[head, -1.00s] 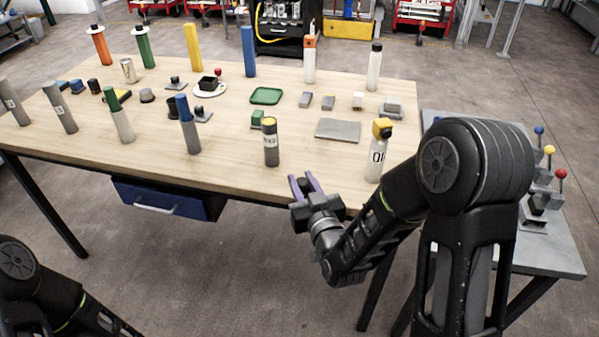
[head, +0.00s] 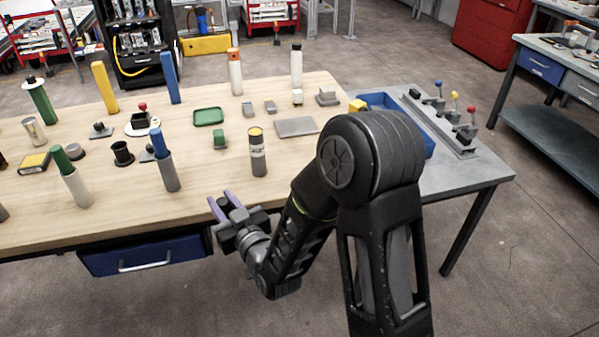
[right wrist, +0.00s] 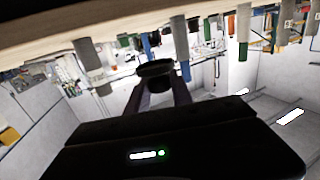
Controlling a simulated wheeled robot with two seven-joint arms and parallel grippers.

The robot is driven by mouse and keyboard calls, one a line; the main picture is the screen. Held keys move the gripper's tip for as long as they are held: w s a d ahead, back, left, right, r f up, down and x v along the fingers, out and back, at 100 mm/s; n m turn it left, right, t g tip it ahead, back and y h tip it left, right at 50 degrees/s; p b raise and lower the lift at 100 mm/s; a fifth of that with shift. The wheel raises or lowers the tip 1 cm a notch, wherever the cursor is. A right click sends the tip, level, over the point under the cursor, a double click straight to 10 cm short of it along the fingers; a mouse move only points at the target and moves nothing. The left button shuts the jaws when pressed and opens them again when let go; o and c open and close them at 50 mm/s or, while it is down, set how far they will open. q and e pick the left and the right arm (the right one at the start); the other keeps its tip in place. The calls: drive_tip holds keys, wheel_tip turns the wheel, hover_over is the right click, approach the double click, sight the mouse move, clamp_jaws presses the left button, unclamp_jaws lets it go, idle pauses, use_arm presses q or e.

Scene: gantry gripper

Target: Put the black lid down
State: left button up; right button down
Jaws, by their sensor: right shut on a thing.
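My right gripper (head: 220,199) is at the front edge of the wooden table (head: 210,178), its two purple fingers apart with a gap between them. In the right wrist view, the fingers (right wrist: 157,92) are shut on a dark round piece with a wide flat rim, which looks like the black lid (right wrist: 154,69). In the head view I cannot make out the lid between the fingers. My left gripper is out of view.
A grey bottle with a yellow top (head: 257,152) stands behind the gripper. To the left are a blue-topped grey cylinder (head: 167,170) and a black cup (head: 122,153). A grey plate (head: 297,127) and green tray (head: 208,116) lie further back. The tabletop between the gripper and bottle is clear.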

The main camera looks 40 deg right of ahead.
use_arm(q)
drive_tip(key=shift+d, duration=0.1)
